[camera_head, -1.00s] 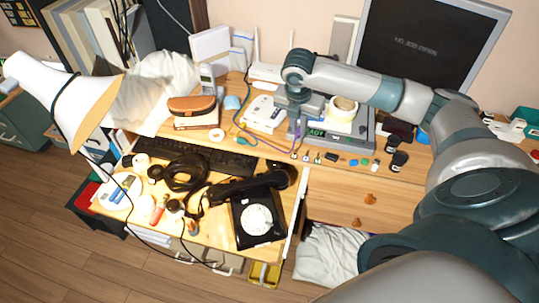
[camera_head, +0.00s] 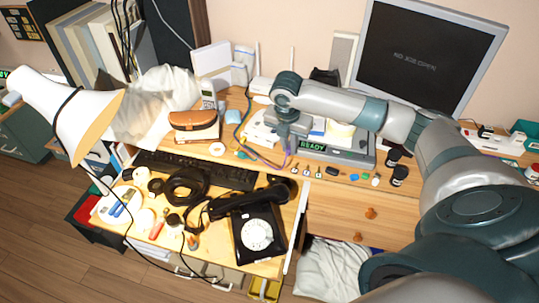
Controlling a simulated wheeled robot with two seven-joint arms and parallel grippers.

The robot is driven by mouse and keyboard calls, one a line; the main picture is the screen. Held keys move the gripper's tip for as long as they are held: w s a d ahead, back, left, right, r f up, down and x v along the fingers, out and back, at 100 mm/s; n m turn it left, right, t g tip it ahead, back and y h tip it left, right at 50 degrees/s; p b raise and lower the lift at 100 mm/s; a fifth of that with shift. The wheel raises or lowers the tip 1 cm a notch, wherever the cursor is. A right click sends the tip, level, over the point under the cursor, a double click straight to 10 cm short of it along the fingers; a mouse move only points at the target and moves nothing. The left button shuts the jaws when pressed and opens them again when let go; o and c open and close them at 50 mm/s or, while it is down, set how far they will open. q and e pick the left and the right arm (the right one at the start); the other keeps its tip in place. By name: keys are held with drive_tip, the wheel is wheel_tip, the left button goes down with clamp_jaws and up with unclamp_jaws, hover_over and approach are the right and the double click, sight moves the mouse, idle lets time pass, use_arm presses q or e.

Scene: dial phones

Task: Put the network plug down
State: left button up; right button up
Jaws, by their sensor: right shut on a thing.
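My right gripper (camera_head: 287,146) comes in from the right over the back of the desk, pointing down just left of the grey device with a green READY display (camera_head: 312,146). It is shut on the network plug, which is too small and too covered to make out. A thin blue and purple cable (camera_head: 243,135) loops from the back of the desk toward the fingertips. I cannot tell whether the plug touches the desk. My left gripper is not in view.
A black dial phone (camera_head: 257,233) stands on the pulled-out front surface, near a black keyboard (camera_head: 205,170). Several small plugs and parts lie along the desk in front of the device. Dark jars (camera_head: 399,175) stand right of them. A brown case (camera_head: 194,125) is at the left.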

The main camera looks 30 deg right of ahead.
drive_tip(key=p, duration=0.1)
hover_over(270, 162)
drive_tip(key=s, duration=0.1)
wheel_tip(270, 162, down, 4)
drive_tip(key=shift+s+a+r, duration=0.15)
drive_tip(key=shift+r, duration=0.1)
drive_tip(key=shift+w+a+f, duration=0.2)
drive_tip(key=shift+w+f, duration=0.2)
drive_tip(key=shift+w, duration=0.05)
drive_tip(key=shift+s+a+p+x, duration=0.15)
drive_tip(key=shift+p+x, duration=0.3)
drive_tip(key=shift+x, duration=0.35)
drive_tip(key=shift+s+a+p+x, duration=0.1)
drive_tip(key=shift+p+x, duration=0.3)
drive_tip(key=shift+x, duration=0.35)
drive_tip(key=shift+f, duration=0.5)
drive_tip(key=shift+f, duration=0.15)
drive_tip(key=o, duration=0.8)
